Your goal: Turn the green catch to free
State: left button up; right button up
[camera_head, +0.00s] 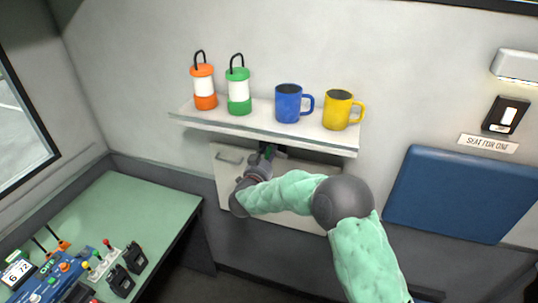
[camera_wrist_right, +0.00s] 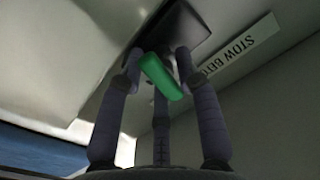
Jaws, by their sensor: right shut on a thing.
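The green catch (camera_wrist_right: 161,76) shows in the right wrist view as a green bar on a dark mount (camera_wrist_right: 172,36), set slantwise in the picture. My right gripper (camera_wrist_right: 158,72) is shut on it, with fingers on both sides of the bar. In the head view my right gripper (camera_head: 266,152) reaches under the front edge of the shelf, at the top of a pale folded panel (camera_head: 228,180). The catch is mostly hidden there by the gripper and shelf. My left gripper is not in view.
The shelf (camera_head: 260,129) above the gripper holds an orange lantern (camera_head: 204,88), a green lantern (camera_head: 239,92), a blue mug (camera_head: 289,103) and a yellow mug (camera_head: 338,110). A blue padded seat (camera_head: 450,195) is at right. A green desk (camera_head: 135,215) with controls stands at left.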

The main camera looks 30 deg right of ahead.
jog(key=shift+s+d+r+n+p, duration=0.1)
jog(key=shift+n+p, duration=0.9)
jog(key=shift+p, duration=0.4)
jog(key=shift+n+p, duration=0.55)
jog(key=shift+n, duration=0.15)
jog(key=o, duration=0.8)
jog(key=shift+o, duration=1.4)
jog(key=shift+d, duration=0.1)
jog(key=shift+s, duration=0.1)
